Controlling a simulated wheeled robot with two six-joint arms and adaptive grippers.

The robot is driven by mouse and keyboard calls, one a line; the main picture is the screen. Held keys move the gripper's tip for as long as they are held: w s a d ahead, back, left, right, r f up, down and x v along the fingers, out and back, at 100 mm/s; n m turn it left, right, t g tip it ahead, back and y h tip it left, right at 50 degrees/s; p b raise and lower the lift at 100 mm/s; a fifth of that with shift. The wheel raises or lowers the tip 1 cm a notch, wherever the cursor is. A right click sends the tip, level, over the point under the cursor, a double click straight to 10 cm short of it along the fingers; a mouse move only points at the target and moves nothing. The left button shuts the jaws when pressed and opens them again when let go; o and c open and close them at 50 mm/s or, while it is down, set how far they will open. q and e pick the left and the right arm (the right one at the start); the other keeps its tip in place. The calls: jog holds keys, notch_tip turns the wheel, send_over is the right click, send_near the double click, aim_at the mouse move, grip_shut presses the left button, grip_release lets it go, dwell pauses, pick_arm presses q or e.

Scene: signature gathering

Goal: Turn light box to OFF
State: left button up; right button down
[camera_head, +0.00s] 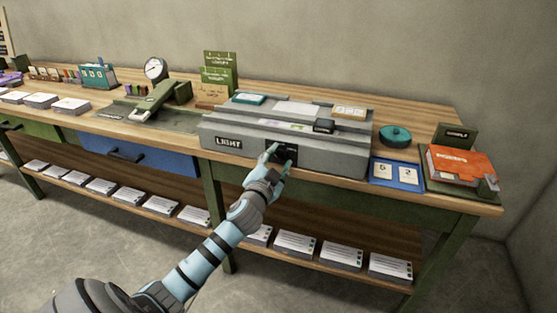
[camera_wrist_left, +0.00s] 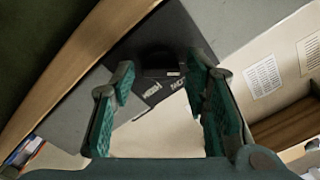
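The grey light box (camera_head: 345,155) stands on the workbench with a "LIGHT" label on its front. A black switch panel (camera_head: 290,150) is on its front face, partly hidden by my left gripper (camera_head: 279,157). In the left wrist view the panel (camera_wrist_left: 142,84) has small white lettering and a dark, rounded part (camera_wrist_left: 157,60). My left gripper (camera_wrist_left: 160,82) has its teal fingers apart, with the panel showing beyond and between them. Nothing is held, and I cannot tell whether a fingertip touches the panel. The switch setting is not readable. My right gripper is not in view.
A blue tray with number cards (camera_head: 397,173), a round teal object (camera_head: 395,135) and an orange booklet (camera_head: 460,165) are to the right. A dial gauge (camera_head: 156,69) and a blue drawer (camera_head: 140,153) are to the left. Paper stacks (camera_head: 342,256) line the lower shelf.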

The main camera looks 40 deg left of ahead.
pick_arm(q)
jog(key=shift+s+d, duration=0.1)
jog(key=shift+s, duration=0.05)
jog(key=v, duration=1.1)
jog(key=shift+s, duration=0.3)
jog(key=shift+d, duration=0.1)
